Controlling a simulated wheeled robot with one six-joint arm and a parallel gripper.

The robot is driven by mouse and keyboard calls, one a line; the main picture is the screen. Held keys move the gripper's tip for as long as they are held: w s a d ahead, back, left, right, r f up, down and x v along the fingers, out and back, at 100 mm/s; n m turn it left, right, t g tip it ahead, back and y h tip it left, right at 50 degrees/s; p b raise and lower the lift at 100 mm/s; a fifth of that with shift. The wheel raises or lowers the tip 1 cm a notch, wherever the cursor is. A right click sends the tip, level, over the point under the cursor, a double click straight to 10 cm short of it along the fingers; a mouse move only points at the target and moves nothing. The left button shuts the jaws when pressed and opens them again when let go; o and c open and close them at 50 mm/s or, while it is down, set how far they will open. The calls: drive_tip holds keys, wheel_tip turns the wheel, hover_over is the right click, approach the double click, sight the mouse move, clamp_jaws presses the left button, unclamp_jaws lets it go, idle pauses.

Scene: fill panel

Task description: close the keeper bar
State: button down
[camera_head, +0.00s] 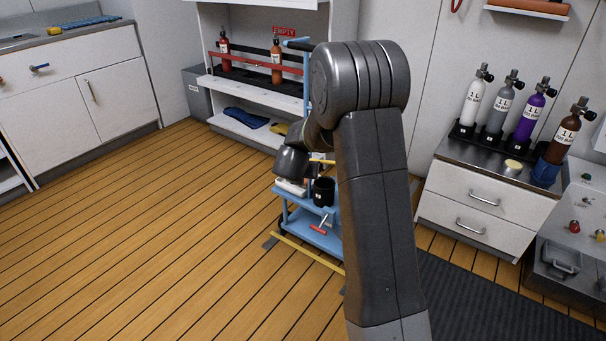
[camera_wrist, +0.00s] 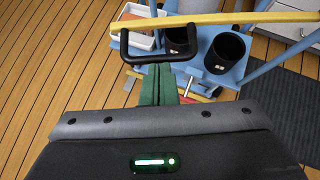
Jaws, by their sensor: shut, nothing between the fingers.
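A yellow bar with a black U-shaped handle, which looks like the keeper bar (camera_wrist: 230,19), spans the upper part of the blue cart in the wrist view. Its black handle (camera_wrist: 124,46) hangs on the near side. Only a short yellow piece of the bar (camera_head: 322,161) shows in the head view, beside my wrist. My gripper (camera_wrist: 165,68) has its green fingers together and empty, with the tips just below the handle in the picture. I cannot tell whether they touch it. My arm hides much of the cart and bar in the head view.
The blue cart (camera_head: 297,198) carries black cups (camera_wrist: 225,52) and a white tray (camera_wrist: 141,39). A yellow strip (camera_head: 306,254) runs along its base. A drawer cabinet (camera_head: 465,213) with several bottles stands right. A shelf unit (camera_head: 262,85) stands behind. The wooden floor at left is clear.

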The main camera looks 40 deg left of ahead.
drive_tip(key=w+a+m+h+p, duration=0.1)
drive_tip(key=w, duration=0.1)
drive_tip(key=w+a+m+h+p, duration=0.1)
drive_tip(key=w, duration=0.1)
drive_tip(key=w+a+m+h+p, duration=0.1)
drive_tip(key=w+a+p, duration=0.1)
drive_tip(key=shift+w+r+m+t, duration=0.15)
drive_tip(key=shift+w+m+t, duration=0.15)
drive_tip(key=shift+w+t, duration=0.1)
drive_tip(key=shift+w+a+p, duration=0.2)
drive_tip(key=shift+w+p, duration=0.15)
drive_tip(key=shift+w, duration=0.2)
drive_tip(key=shift+w+a+p, duration=0.15)
drive_tip(key=shift+w+p, duration=0.15)
drive_tip(key=shift+w, duration=0.2)
